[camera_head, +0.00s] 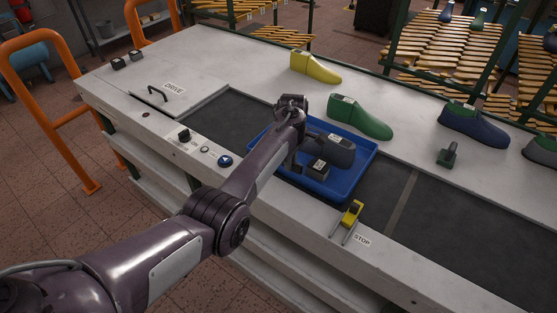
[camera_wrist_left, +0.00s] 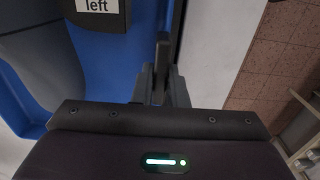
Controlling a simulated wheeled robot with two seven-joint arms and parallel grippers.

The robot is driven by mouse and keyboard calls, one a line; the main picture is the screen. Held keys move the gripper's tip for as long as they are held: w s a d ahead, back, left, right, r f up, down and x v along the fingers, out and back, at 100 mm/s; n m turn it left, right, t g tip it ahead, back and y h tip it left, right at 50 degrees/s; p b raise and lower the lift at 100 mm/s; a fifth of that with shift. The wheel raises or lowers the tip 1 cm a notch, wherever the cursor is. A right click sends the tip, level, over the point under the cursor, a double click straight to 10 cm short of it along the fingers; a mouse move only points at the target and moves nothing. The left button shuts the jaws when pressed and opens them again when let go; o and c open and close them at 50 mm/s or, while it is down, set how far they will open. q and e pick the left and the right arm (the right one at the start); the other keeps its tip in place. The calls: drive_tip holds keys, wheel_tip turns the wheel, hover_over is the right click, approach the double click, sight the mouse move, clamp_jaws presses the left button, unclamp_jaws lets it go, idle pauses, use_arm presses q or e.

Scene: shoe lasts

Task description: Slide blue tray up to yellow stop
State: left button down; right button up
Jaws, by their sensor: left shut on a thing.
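The blue tray (camera_head: 326,197) lies on the dark belt strip of the bench in the head view. It holds a grey shoe last (camera_head: 340,150) and a small black block (camera_head: 317,167) with a white label. My left gripper (camera_head: 290,165) reaches down at the tray's near left side, partly hidden by its own arm. In the left wrist view the gripper (camera_wrist_left: 163,75) is shut on the tray's blue wall (camera_wrist_left: 172,25). A label reading "left" shows inside the tray.
Yellow (camera_head: 315,68), green (camera_head: 360,118) and blue (camera_head: 473,127) lasts stand on the bench behind the belt. A dark green handled object (camera_head: 448,153) stands near the blue last. The belt between tray and stop looks clear.

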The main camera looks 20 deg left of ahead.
use_arm(q)
drive_tip(key=shift+s+d, duration=0.2)
drive_tip(key=shift+d, duration=0.35)
drive_tip(key=shift+s+d, duration=0.15)
drive_tip(key=shift+d, duration=0.4)
drive_tip(key=c, duration=1.4)
unclamp_jaws()
drive_tip(key=shift+c, duration=0.2)
use_arm(e)
drive_tip(key=shift+s+d+f, duration=0.1)
drive_tip(key=shift+s+d, duration=0.2)
drive_tip(key=shift+s, duration=0.45)
use_arm(q)
drive_tip(key=shift+r, duration=0.15)
use_arm(e)
drive_tip(key=shift+d, duration=0.2)
use_arm(q)
drive_tip(key=shift+a+r, duration=0.1)
drive_tip(key=shift+r, duration=0.25)
wheel_tip(320, 180, up, 7)
drive_tip(key=shift+f+b, duration=0.1)
drive_tip(key=shift+b, duration=0.65)
use_arm(e)
drive_tip(key=shift+d+f, duration=0.15)
drive_tip(key=shift+f, duration=0.55)
drive_tip(key=shift+s, duration=0.1)
